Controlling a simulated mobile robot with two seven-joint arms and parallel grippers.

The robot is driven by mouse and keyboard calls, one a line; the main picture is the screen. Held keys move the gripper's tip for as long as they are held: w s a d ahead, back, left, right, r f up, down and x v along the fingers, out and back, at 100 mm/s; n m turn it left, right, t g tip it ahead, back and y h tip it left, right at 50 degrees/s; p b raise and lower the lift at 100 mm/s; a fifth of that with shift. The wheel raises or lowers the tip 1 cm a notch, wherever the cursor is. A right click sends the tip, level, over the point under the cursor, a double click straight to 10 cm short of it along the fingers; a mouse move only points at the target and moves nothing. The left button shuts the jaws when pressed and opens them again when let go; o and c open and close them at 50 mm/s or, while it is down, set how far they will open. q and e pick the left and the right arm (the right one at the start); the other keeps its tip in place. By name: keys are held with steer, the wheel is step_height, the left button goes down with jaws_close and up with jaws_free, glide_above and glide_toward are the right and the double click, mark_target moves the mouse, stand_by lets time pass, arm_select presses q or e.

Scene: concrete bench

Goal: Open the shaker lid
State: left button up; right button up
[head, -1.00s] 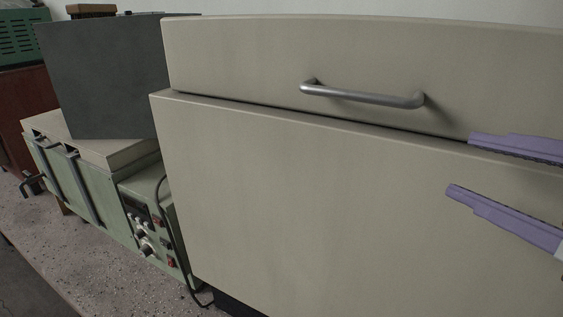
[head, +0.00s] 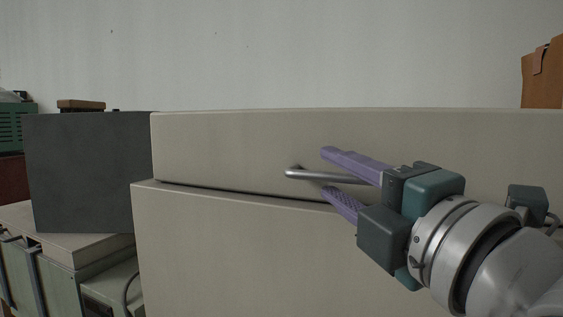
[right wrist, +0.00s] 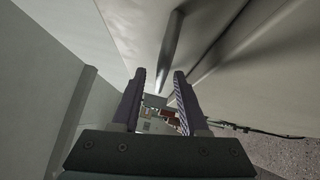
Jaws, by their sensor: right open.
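The shaker is a large cream box. Its lid (head: 220,145) lies down on the body (head: 220,250), with a dark seam between them. A grey bar handle (head: 303,173) is fixed to the lid's front; its right part is hidden behind my right gripper. My right gripper (head: 325,171) is open, one purple finger above the bar and one below it in the head view. In the right wrist view the handle (right wrist: 171,50) lines up with the gap between the fingertips (right wrist: 160,72). I cannot tell whether they touch it. My left gripper is not in view.
A dark grey box (head: 85,170) stands left of the shaker on a light-topped green unit (head: 95,250). A brown box (head: 543,75) shows at the far right behind the lid. Clear wall (head: 280,50) shows above the lid.

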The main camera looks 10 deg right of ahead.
steer(key=shift+w+a, duration=0.1)
steer(key=shift+w, duration=0.3)
steer(key=shift+c, duration=0.2)
jaws_close()
stand_by(1.0)
